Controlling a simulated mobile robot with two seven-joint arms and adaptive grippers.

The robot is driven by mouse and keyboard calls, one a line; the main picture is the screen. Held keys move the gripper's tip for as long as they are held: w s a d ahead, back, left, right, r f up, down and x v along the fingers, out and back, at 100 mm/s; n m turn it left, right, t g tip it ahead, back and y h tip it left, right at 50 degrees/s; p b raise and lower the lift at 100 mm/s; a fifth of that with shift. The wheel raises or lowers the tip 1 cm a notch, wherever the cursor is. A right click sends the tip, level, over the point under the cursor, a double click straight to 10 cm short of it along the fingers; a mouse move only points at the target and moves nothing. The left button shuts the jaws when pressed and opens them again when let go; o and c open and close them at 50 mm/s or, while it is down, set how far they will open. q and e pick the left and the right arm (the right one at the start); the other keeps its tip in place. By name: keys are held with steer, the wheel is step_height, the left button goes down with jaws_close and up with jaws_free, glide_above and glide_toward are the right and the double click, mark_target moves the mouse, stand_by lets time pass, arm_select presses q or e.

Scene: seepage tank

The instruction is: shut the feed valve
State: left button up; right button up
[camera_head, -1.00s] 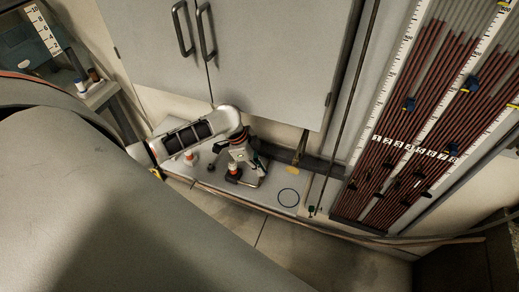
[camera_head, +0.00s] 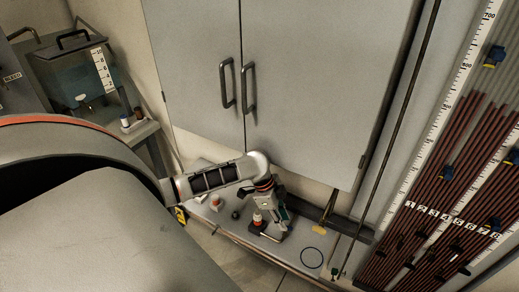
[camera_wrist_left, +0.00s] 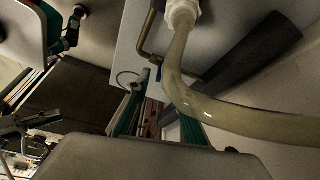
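I cannot pick out the feed valve for certain in the head view. In the left wrist view a brass pipe (camera_wrist_left: 149,42) bends down a pale panel, with a small blue part (camera_wrist_left: 158,73) that may be a valve lever; its setting is unclear. My left gripper (camera_head: 277,210) hangs at the end of my arm, over the low bench below the cabinet. In the left wrist view two teal-edged fingers stand apart with nothing visible between them, so it looks open. The gripper appears apart from the brass pipe. My right gripper is not in view.
A grey cabinet (camera_head: 285,75) stands behind my arm. The low bench (camera_head: 235,230) holds small bottles and a dark ring (camera_head: 311,258). Manometer tubes (camera_head: 455,170) rise at right. A clear tank (camera_head: 75,78) sits at upper left. A pale hose (camera_wrist_left: 185,90) crosses the wrist view.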

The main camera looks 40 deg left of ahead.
arm_select(q)
steer(key=s+a+r, duration=0.2)
steer(key=s+a, duration=0.4)
steer(key=a, duration=0.5)
steer(key=shift+a+r, duration=0.3)
steer(key=shift+r, duration=0.05)
